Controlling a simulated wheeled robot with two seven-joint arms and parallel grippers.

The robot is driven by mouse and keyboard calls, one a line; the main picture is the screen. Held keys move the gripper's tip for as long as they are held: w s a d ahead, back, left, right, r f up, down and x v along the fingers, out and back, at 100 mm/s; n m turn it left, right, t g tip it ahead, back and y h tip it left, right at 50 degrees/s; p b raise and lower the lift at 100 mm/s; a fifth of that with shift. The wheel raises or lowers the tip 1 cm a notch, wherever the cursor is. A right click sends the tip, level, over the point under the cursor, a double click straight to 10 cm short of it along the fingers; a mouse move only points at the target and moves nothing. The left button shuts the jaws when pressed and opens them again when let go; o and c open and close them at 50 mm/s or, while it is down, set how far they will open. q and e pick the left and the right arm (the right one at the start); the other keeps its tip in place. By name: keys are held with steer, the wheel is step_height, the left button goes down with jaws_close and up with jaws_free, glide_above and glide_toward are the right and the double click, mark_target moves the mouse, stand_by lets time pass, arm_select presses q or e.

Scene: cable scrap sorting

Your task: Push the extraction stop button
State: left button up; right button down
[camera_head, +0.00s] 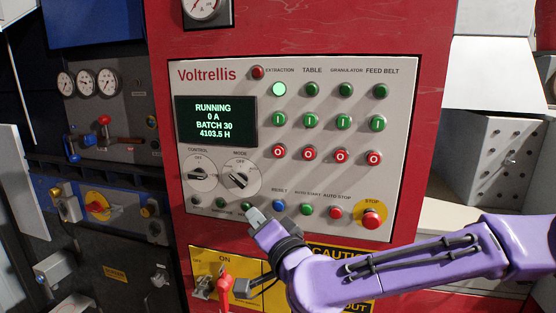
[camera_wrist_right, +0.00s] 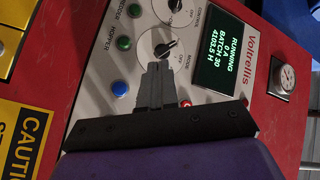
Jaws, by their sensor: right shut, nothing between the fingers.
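The extraction stop button (camera_head: 278,152) is a red round button with a white ring mark, leftmost in the row of red stop buttons on the white control panel (camera_head: 400,120). My right gripper (camera_head: 257,217) is in front of the lower panel, below and left of that button and apart from it in the picture. In the right wrist view its fingers (camera_wrist_right: 153,75) are closed together and empty, pointing toward the mode knob (camera_wrist_right: 170,48). A small red button (camera_wrist_right: 185,103) shows beside the fingers, partly hidden by the gripper body; I cannot tell which one. My left gripper is not in view.
The extraction lamp (camera_head: 279,89) glows pale green. The display (camera_head: 215,121) reads RUNNING. A blue reset button (camera_head: 278,206) lies right of the gripper. A red mushroom stop (camera_head: 371,219) sits at lower right. A red-handled switch (camera_head: 226,285) stands below the panel.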

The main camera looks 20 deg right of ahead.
mark_target(279, 151)
step_height(279, 151, up, 10)
steer(key=s+d+t, duration=0.1)
steer(key=t, duration=0.1)
steer(key=shift+s, duration=0.35)
steer(key=shift+d, duration=0.1)
steer(key=shift+w+d+p, duration=0.15)
steer(key=shift+w+d, duration=0.65)
steer(key=shift+w, duration=0.45)
steer(key=shift+w+d+p, duration=0.2)
steer(key=shift+w+d, duration=0.6)
steer(key=shift+w, duration=0.4)
steer(key=shift+w+d+p, duration=0.15)
steer(key=shift+w+d, duration=0.65)
steer(key=shift+w, duration=0.45)
steer(key=shift+d, duration=0.1)
steer(key=shift+w+d, duration=0.15)
steer(key=shift+w, duration=0.15)
